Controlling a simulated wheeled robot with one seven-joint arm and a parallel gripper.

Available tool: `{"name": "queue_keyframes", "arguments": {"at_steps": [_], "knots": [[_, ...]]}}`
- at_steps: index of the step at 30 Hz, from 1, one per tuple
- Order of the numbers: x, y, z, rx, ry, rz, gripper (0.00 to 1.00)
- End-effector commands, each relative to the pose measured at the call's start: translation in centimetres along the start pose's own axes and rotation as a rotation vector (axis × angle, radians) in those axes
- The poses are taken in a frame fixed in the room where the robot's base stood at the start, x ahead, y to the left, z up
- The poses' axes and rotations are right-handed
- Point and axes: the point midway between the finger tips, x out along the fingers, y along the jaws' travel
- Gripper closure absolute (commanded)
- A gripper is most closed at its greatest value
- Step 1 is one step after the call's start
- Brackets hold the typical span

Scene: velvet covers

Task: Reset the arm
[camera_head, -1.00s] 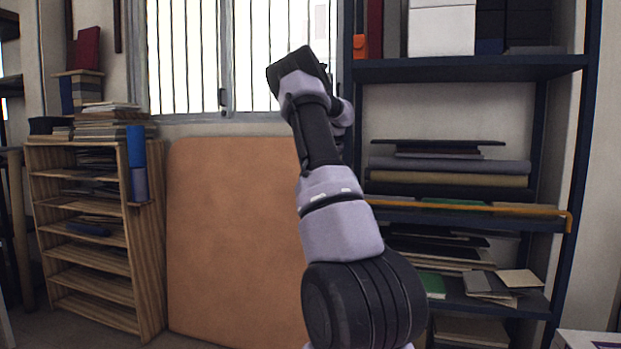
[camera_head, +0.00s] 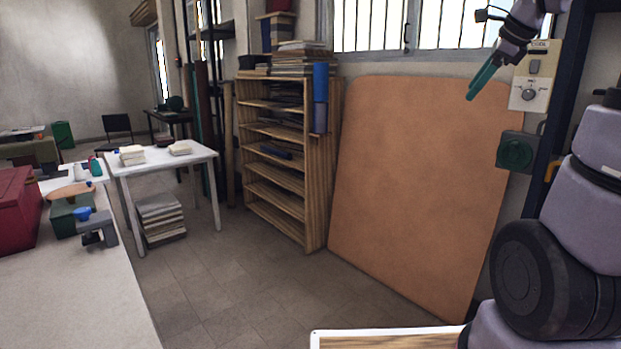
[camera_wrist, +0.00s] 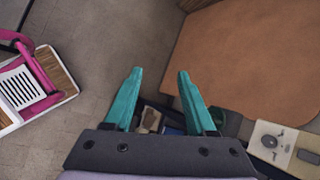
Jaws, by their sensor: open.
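My gripper (camera_head: 484,80) shows at the upper right of the head view, raised and tilted down to the left. Its teal fingers appear in front of the upper right part of the big orange-brown panel. In the wrist view my gripper (camera_wrist: 160,73) has its two teal fingers spread apart with nothing between them. The floor lies below the gap. My arm rises along the right edge of the head view, and part of it is cut off by the frame.
A beige control box (camera_head: 535,75) and a green device (camera_head: 516,152) are close to my gripper. The orange-brown panel (camera_head: 415,190) leans beneath the window. A white-edged wooden surface (camera_head: 385,340) is at the bottom. A wooden shelf (camera_head: 315,165) stands left; the floor before it is clear.

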Motion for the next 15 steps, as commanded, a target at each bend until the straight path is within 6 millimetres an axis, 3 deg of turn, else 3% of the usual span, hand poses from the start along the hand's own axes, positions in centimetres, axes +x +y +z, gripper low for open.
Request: {"name": "queue_keyframes", "arguments": {"at_steps": [1, 3, 9, 12, 15], "knots": [[-1.1, 2.9, 1.5, -0.171, -0.016, 0.000, 0.44], [-2.0, 6.6, 3.0, -0.426, -0.024, 0.000, 0.44], [-3.7, 16.8, 4.8, -1.120, -0.009, -0.012, 0.44], [-4.0, 20.4, 4.7, -1.387, 0.015, -0.017, 0.44], [-4.0, 22.6, 4.4, -1.565, 0.036, -0.017, 0.44]]}}
